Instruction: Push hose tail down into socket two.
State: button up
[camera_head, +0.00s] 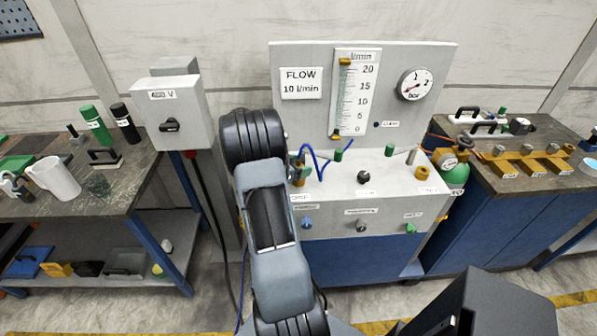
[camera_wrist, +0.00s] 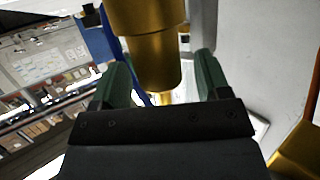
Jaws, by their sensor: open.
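My gripper (camera_wrist: 162,78) shows in the wrist view as two green fingers standing apart. A stepped brass fitting (camera_wrist: 148,40) lies between the fingers in the picture, with a narrower brass part below it. I cannot tell whether either finger touches it. A blue hose (camera_wrist: 107,38) runs down beside the left finger. In the head view the blue hose (camera_head: 315,165) loops over the left of the grey bench top, beside a brass fitting (camera_head: 299,172). My arm hides the gripper there. I cannot tell the hose tail's end or which opening is socket two.
The grey flow bench (camera_head: 340,190) has a tall flow scale (camera_head: 354,95), a pressure gauge (camera_head: 414,84) and small green and brass fittings on top. A switch box (camera_head: 172,115) stands left of my arm. Cluttered side tables flank the bench.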

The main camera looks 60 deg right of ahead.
jog(key=shift+c, duration=0.2)
jog(key=c, duration=1.1)
